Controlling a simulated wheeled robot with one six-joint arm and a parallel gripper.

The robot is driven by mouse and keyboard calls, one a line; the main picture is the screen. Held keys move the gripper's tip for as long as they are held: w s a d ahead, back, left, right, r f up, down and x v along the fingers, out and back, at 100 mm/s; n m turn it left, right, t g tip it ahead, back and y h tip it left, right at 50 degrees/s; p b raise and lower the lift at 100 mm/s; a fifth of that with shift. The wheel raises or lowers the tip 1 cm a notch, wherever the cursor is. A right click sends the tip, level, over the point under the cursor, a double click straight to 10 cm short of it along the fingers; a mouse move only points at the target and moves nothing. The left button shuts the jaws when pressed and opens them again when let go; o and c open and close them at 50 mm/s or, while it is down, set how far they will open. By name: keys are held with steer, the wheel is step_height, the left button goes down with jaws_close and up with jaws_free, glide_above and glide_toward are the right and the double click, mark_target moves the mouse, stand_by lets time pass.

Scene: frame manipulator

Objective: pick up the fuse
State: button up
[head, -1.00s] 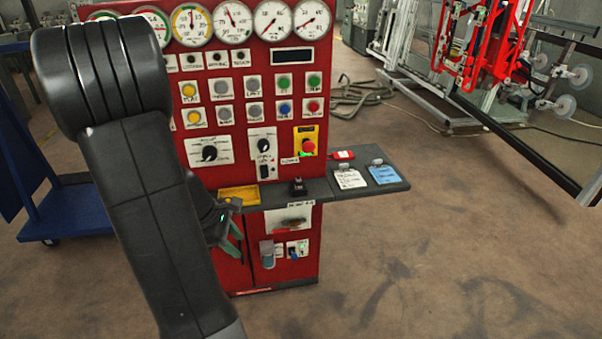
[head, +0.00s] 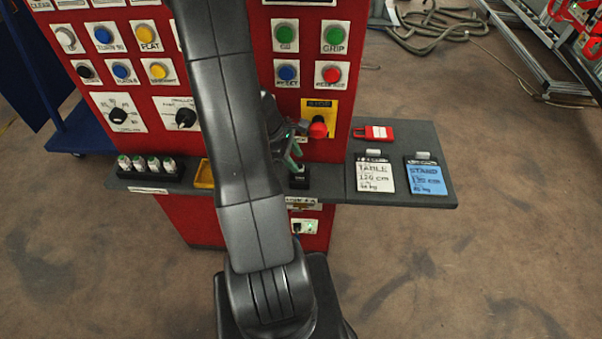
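Several small white cylinders with green tops, which look like the fuses (head: 153,164), stand upright in a black holder (head: 138,177) at the left end of the console's grey shelf. My gripper (head: 294,152) is partly hidden behind my arm, in front of the red panel and just left of the red stop button. Its greenish fingers point down over the shelf, well to the right of the fuses. Whether the fingers are apart or closed is not clear, and I see nothing held in them.
A small black block (head: 299,179) sits on the shelf below my gripper. A yellow tray (head: 204,174) is partly behind my arm. A red tag (head: 374,133), a white card (head: 375,173) and a blue card (head: 427,178) lie on the shelf's right part. The red stop button (head: 318,129) juts out.

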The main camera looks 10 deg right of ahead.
mark_target(300, 167)
steer(key=shift+a+x, duration=0.15)
steer(key=shift+x, duration=1.2)
steer(key=shift+a+x, duration=0.15)
steer(key=shift+x, duration=1.2)
steer(key=shift+w+f, duration=0.1)
steer(key=shift+f, duration=0.05)
steer(key=c, duration=0.8)
